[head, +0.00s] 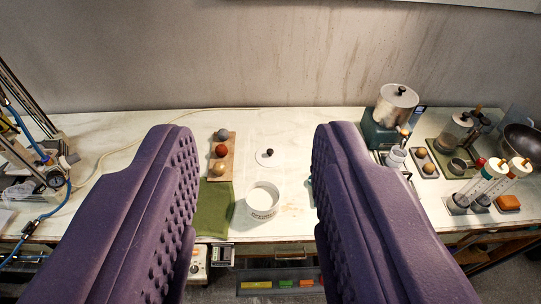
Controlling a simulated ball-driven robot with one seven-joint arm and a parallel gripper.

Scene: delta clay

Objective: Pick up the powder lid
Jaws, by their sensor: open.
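The powder lid (265,158) is a flat white disc with a small dark knob on top. It lies on the white bench behind a white tub of pale powder (262,203), apart from it. The tub is uncovered and stands near the bench's front edge. My gripper (252,145) is open, with two purple padded fingers at the left and right of the view. The lid and tub appear in the gap between the fingers. The gripper holds nothing and looks to be well in front of and above the bench.
A wooden board with three balls (221,137) lies left of the lid, with a green cloth (213,212) in front. A metal pot (396,101), syringe-like cylinders (481,187) and a pan (522,138) crowd the right. Tubing and a frame stand far left.

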